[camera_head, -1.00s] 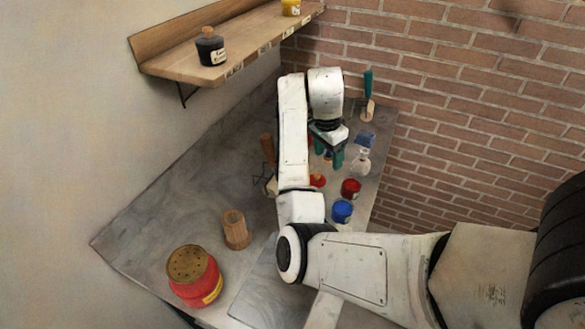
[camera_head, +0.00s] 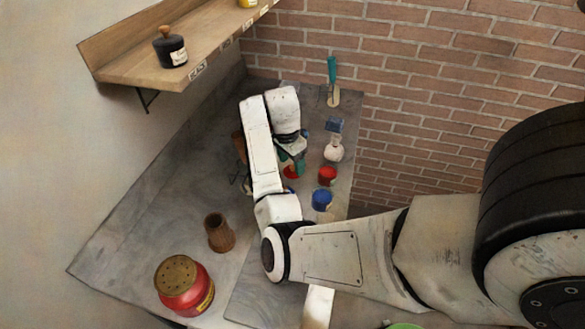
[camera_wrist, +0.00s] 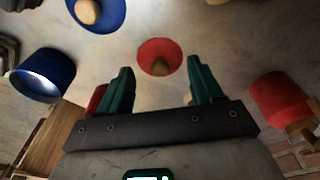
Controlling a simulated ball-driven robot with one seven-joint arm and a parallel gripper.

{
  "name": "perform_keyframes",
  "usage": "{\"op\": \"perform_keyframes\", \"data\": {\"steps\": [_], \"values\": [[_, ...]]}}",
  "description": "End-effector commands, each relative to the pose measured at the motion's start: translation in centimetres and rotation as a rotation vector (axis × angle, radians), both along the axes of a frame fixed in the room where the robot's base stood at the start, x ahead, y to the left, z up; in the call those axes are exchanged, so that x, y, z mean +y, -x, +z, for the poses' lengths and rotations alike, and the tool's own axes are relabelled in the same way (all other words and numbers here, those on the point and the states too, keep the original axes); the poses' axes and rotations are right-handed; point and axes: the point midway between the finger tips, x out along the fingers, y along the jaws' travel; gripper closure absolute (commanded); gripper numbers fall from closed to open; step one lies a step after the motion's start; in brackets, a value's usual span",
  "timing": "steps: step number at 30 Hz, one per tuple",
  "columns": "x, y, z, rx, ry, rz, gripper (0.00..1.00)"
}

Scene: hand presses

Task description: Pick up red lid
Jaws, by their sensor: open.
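The red lid (camera_wrist: 160,57) lies on the table as a red disc with a round wooden knob. In the wrist view it is just beyond my gripper (camera_wrist: 159,78), roughly centred between the two green fingers, which are open and empty. In the head view the red lid (camera_head: 291,173) is partly hidden by my gripper (camera_head: 292,163), which hangs over it. I cannot tell the exact height of the fingers above it.
A blue lid (camera_wrist: 104,12) and a blue pot (camera_wrist: 42,76) are to the left in the wrist view. A red pot (camera_wrist: 280,98) is at right. A flask (camera_head: 333,150) and a green-handled tool (camera_head: 332,80) stand farther back. A shelf (camera_head: 140,75) overhangs the left.

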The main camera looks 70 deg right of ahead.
Motion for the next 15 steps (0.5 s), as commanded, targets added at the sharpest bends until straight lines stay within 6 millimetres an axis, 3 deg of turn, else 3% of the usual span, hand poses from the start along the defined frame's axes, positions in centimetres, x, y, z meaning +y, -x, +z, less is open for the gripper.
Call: {"op": "perform_keyframes", "data": {"steps": [5, 12, 15], "values": [[-0.2, 0.1, -1.6, 0.000, 0.000, 0.001, 0.34], [-0.3, 0.1, -1.9, -0.001, 0.002, 0.000, 0.34], [-0.3, 0.1, -1.8, 0.000, 0.001, 0.000, 0.43]]}}
